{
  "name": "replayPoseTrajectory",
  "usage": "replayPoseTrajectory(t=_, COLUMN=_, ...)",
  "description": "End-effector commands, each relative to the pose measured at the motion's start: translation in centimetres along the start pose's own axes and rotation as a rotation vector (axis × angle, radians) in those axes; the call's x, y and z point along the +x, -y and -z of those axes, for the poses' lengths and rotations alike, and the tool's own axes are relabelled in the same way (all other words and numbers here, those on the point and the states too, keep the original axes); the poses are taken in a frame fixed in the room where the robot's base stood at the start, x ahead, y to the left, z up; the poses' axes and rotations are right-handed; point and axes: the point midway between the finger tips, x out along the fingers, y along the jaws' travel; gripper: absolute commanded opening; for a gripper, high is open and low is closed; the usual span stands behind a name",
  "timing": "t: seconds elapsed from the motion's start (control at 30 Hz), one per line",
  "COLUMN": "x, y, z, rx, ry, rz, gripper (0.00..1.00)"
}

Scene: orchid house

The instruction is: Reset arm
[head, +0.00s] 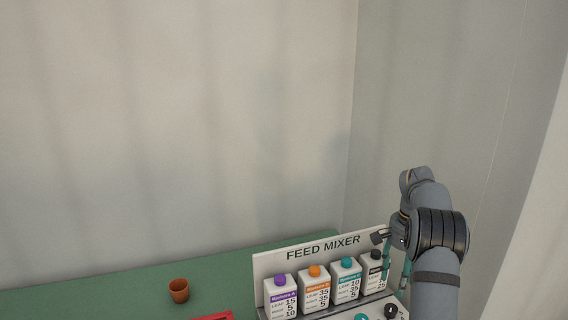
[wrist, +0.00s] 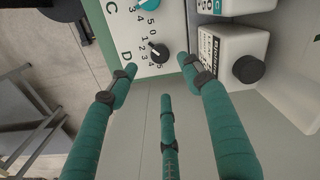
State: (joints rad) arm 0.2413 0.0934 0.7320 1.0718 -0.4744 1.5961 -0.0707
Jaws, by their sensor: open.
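My gripper (head: 396,282) is open and empty at the right end of the feed mixer (head: 323,248), in front of the black-capped bottle (head: 374,266). In the wrist view its three teal fingers (wrist: 158,80) are spread apart, with nothing between them. Beyond the fingertips is the mixer's white dial panel with a black knob (wrist: 158,52) by the letter D and a teal knob (wrist: 150,4) by the letter C. I cannot tell whether a fingertip touches the panel.
Purple-capped (head: 280,296), orange-capped (head: 314,290) and teal-capped (head: 346,281) bottles stand in the mixer's row. A terracotta pot (head: 179,290) stands on the green bench (head: 110,291), left of a red object (head: 214,317) cut off by the frame. Pale walls rise behind.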

Motion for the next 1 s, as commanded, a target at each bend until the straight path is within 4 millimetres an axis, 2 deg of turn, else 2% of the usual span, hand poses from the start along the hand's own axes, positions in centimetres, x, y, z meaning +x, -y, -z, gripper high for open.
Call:
replayPoseTrajectory(t=0.3, x=6.3, y=0.0, z=-0.1, rx=0.0, ry=0.005, rz=-0.002, gripper=0.49)
replayPoseTrajectory(t=0.5, x=9.2, y=0.0, z=-0.1, rx=0.0, ry=0.003, rz=-0.001, gripper=0.49)
replayPoseTrajectory(t=0.67, x=10.3, y=0.0, z=-0.1, rx=0.002, ry=0.001, rz=0.0, gripper=0.49)
replayPoseTrajectory(t=1.0, x=10.1, y=0.0, z=0.0, rx=-0.026, ry=0.0, rz=0.0, gripper=0.49)
